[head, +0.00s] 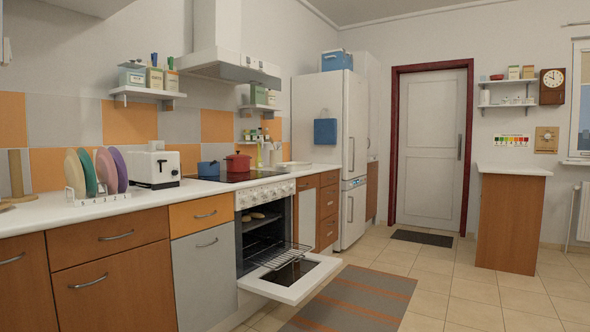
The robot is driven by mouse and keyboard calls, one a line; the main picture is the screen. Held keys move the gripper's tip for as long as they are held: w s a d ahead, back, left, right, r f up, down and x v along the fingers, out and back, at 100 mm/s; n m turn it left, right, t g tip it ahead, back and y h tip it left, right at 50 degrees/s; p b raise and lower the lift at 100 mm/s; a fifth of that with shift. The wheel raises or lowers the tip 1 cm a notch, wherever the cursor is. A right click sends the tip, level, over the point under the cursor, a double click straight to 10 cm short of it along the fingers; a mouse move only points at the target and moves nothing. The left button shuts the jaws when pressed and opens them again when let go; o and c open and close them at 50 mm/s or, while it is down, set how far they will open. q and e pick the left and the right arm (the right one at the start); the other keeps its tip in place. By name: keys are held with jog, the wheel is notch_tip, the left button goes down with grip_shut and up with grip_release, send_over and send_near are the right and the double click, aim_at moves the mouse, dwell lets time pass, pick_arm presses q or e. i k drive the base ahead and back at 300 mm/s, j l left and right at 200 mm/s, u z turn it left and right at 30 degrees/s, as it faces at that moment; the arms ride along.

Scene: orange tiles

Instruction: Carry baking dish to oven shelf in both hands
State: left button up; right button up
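The oven (250,195) stands in the counter row with its door (300,283) folded down flat and open. A wire oven shelf (277,254) sticks out over the door and looks empty. Higher inside the oven, a few brownish round items (255,215) rest on another level. I cannot make out a baking dish for certain. A pale, low, flat object (293,165) lies on the counter right of the hob, too small to identify. Neither of my grippers shows in this view.
A red pot (238,163) and a blue pot (208,168) stand at the hob. A toaster (154,167) and a plate rack (98,196) stand left. The open door juts over the floor beside a striped rug (350,300).

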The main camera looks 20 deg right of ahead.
aim_at(275, 252)
jog(key=i+l+z, duration=0.7)
jog(key=i+z, duration=0.25)
jog(key=i+l+z, duration=0.1)
jog(key=i+z, duration=0.65)
jog(key=i, duration=1.4)
jog(key=i+u, duration=0.2)
jog(key=i, duration=0.35)
jog(key=i+u, duration=0.2)
jog(key=i, duration=0.3)
jog(key=i+l+u, duration=0.15)
jog(key=i, duration=0.4)
jog(key=i+l+u, duration=0.2)
jog(key=i, duration=0.3)
